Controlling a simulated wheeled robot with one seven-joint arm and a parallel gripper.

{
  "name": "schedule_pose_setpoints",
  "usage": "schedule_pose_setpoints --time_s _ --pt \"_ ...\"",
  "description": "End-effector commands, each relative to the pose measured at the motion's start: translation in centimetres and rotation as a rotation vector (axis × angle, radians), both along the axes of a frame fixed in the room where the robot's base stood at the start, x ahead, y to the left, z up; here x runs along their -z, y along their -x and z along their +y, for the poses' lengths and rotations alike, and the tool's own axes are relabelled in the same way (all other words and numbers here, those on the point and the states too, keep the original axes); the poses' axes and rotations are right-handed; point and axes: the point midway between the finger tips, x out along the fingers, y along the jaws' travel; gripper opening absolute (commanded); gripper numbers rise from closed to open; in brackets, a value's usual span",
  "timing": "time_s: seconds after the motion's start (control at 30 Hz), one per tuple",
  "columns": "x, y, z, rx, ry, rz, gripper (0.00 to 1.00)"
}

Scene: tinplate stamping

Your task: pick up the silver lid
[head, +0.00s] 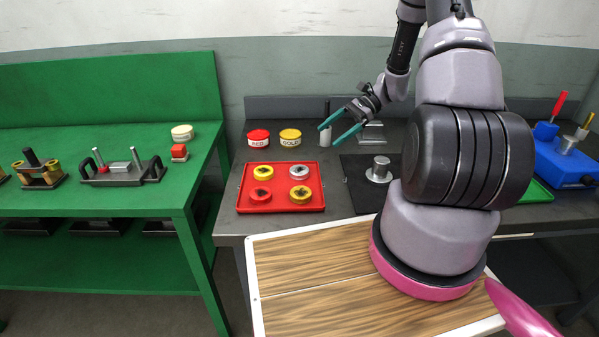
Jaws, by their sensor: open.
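The silver lid (299,171) lies in the back right part of a red tray (281,208). It is round and silver with a dark mark on top. A gold lid (263,172) lies to its left, a red lid (262,195) diagonally in front to the left, and another gold lid (300,194) directly in front. My gripper (329,136) has teal fingers spread apart with nothing between them. It hangs above the table, behind and to the right of the silver lid, pointing left. My arm reaches in from the right.
Tins labelled RED (258,138) and GOLD (290,137) stand behind the tray. A silver metal piece (379,169) stands on a black mat (358,190) to the right. A green bench (110,203) is at left; blue equipment (563,163) is at far right.

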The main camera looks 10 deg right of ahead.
Motion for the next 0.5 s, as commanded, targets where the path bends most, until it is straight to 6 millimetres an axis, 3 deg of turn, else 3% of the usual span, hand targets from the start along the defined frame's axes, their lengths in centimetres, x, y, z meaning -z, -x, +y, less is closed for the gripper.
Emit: schedule_pose_setpoints --time_s 0.03,0.2,0.37,0.5 --pt "2.0 0.0 -0.3 0.032 -0.037 0.039 1.0" --pt "5.9 -0.2 -0.6 0.105 -0.118 0.109 1.0" --pt "7.4 -0.1 -0.1 0.127 -0.146 0.133 1.0" --pt "8.2 0.1 2.0 0.127 -0.148 0.135 1.0"
